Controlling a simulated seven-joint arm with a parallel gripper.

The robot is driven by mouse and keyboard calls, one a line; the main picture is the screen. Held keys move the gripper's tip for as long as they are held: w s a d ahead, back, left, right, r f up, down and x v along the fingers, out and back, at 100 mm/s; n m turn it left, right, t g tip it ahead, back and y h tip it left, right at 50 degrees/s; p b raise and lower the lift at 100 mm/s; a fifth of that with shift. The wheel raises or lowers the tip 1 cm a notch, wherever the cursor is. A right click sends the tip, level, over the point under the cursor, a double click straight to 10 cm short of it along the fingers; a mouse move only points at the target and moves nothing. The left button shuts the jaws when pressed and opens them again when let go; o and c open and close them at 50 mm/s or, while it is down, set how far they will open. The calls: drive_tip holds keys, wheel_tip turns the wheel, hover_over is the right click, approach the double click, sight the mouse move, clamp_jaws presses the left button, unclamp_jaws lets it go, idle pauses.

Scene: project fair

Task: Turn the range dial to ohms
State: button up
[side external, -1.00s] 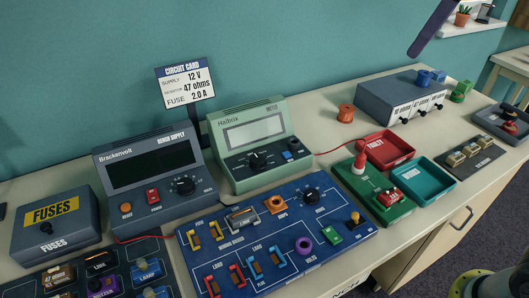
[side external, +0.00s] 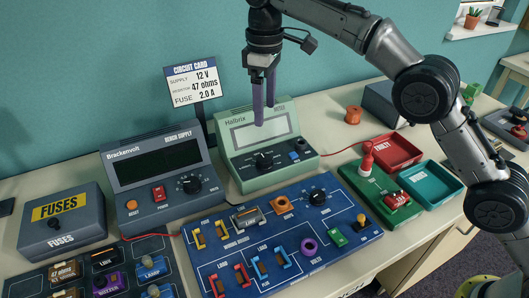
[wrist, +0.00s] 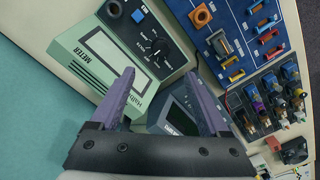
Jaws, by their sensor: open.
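The green Hallbrix meter (side external: 226,150) stands on the bench with a blank grey screen. Its black range dial (side external: 263,160) sits on the lower panel; it also shows in the wrist view (wrist: 157,46), with white markings around it too small to read surely. I cannot tell which marking it points to. My gripper (side external: 263,113) hangs over the meter, its purple fingers pointing down in front of the screen and above the dial. In the wrist view my gripper (wrist: 160,73) has its fingers apart, with nothing between them. The dial lies beyond the fingertips, apart from them.
The Brackenvolt bench supply (side external: 154,200) stands just left of the meter, and a blue circuit board (side external: 222,268) lies in front. A blue block (side external: 300,144) sits on the meter's panel at right. A red tray (side external: 391,163) and teal tray (side external: 432,187) lie further right.

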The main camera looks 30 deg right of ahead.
sight(265, 158)
wheel_tip(265, 158, down, 14)
drive_tip(key=shift+s+a+r, duration=0.1)
drive_tip(key=shift+r, duration=0.1)
idle(0.4)
clamp_jaws()
idle(0.4)
